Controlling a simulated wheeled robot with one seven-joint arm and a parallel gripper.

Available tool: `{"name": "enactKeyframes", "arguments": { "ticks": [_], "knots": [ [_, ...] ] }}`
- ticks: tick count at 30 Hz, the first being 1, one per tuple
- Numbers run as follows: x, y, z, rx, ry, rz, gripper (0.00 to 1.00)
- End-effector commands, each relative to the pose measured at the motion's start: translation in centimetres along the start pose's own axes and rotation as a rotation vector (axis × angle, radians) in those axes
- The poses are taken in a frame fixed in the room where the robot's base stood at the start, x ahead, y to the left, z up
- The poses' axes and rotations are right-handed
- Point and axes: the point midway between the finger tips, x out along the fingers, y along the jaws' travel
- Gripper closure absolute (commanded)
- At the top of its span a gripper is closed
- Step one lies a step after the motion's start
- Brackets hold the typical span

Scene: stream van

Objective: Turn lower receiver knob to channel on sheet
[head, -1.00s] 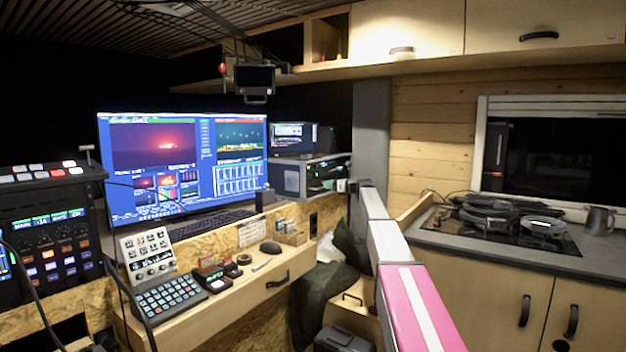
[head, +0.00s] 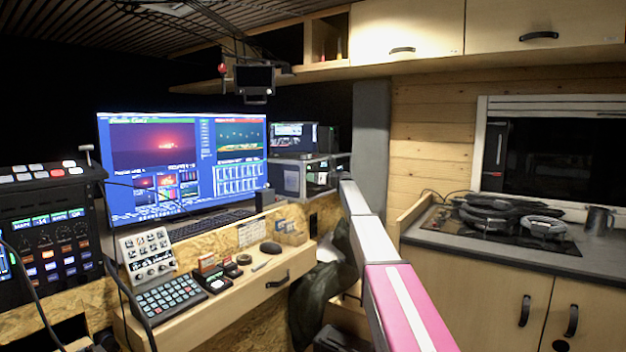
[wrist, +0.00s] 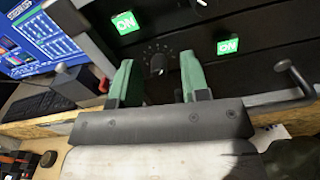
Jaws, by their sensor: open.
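In the wrist view, a dark round knob (wrist: 157,63) with a ring of pale tick marks sits on a black receiver panel. My gripper (wrist: 157,72) has two green fingers standing apart, one on each side of the knob in the picture. I cannot tell whether they touch it or how deep they reach. In the head view, the equipment rack (head: 305,178) stands right of the monitor, partly hidden by my arm. A pale paper sheet (head: 250,233) is at the desk's back; its writing is unreadable.
The monitor (head: 185,165) stands left of the rack. A bent dark handle (wrist: 295,80) sticks out right of my gripper. The counter with cables (head: 500,215) is at right.

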Motion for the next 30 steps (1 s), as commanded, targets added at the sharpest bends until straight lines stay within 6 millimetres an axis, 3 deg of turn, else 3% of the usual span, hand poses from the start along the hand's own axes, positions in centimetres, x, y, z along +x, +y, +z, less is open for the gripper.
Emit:
{"name": "enactKeyframes", "arguments": {
  "ticks": [8,12,23,30],
  "knots": [
    [0.21,0.01,-0.02,0.000,0.000,0.000,0.58],
    [0.20,0.02,-0.02,0.000,0.000,0.000,1.00],
    [0.19,0.02,-0.02,-0.029,0.000,0.000,1.00],
    [0.19,0.00,-0.01,-0.153,0.000,0.000,1.00]
  ]
}}
